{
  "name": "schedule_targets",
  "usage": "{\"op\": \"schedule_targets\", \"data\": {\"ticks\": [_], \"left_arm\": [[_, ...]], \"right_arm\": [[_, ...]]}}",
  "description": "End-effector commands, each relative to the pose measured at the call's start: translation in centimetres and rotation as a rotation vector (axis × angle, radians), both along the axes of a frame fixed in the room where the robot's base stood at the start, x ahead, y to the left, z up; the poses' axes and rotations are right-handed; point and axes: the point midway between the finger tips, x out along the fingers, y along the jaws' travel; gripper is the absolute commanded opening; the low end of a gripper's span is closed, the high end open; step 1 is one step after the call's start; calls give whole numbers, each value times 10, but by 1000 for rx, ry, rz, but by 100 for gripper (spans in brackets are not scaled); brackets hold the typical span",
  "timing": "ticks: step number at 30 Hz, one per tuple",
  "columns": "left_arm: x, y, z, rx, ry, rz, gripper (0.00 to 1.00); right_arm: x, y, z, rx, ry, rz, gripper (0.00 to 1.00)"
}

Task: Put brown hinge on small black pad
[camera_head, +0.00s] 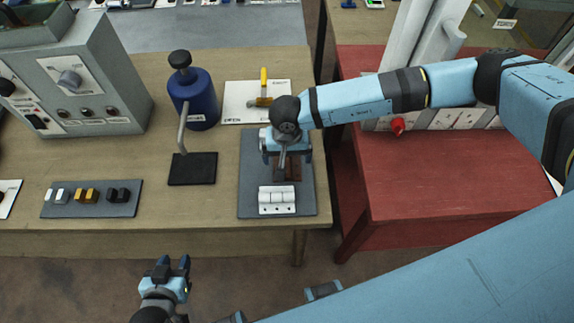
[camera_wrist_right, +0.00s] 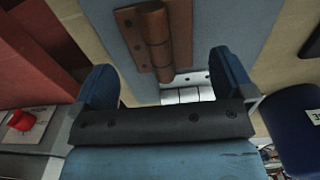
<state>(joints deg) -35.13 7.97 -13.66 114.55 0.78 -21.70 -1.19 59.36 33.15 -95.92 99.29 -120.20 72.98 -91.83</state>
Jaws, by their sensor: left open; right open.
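The brown hinge (camera_head: 291,172) lies on the grey-blue mat (camera_head: 250,190) on the wooden table, partly hidden by my right gripper in the head view. My right gripper (camera_head: 286,152) is above the hinge and open. In the right wrist view its fingers (camera_wrist_right: 165,82) are spread, with the brown hinge (camera_wrist_right: 157,42) ahead of the gap between them. The small black pad (camera_head: 192,170) lies bare to the left of the mat, in front of a blue press-like device. My left gripper (camera_head: 172,268) is open and empty, in front of the table edge.
A white hinge (camera_head: 277,201) lies on the mat nearer the front. The blue device (camera_head: 196,100) has a bent rod reaching down to the black pad. A yellow-handled tool (camera_head: 263,90) lies behind the mat. A red table (camera_head: 430,180) stands at right.

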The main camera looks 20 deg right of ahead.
Motion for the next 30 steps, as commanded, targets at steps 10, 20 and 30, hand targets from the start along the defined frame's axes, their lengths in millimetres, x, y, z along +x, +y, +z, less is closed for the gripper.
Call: {"op": "schedule_targets", "data": {"ticks": [10, 20, 30], "left_arm": [[-1, 3, -17, 5, 7, 3, 43], [-1, 3, -17, 5, 8, 3, 43], [0, 3, -13, 4, 2, 3, 43]], "right_arm": [[-1, 0, -35, -1, 0, 0, 100], [-1, 0, -34, -1, 1, 0, 56], [1, 1, -31, -1, 0, -1, 51]]}}
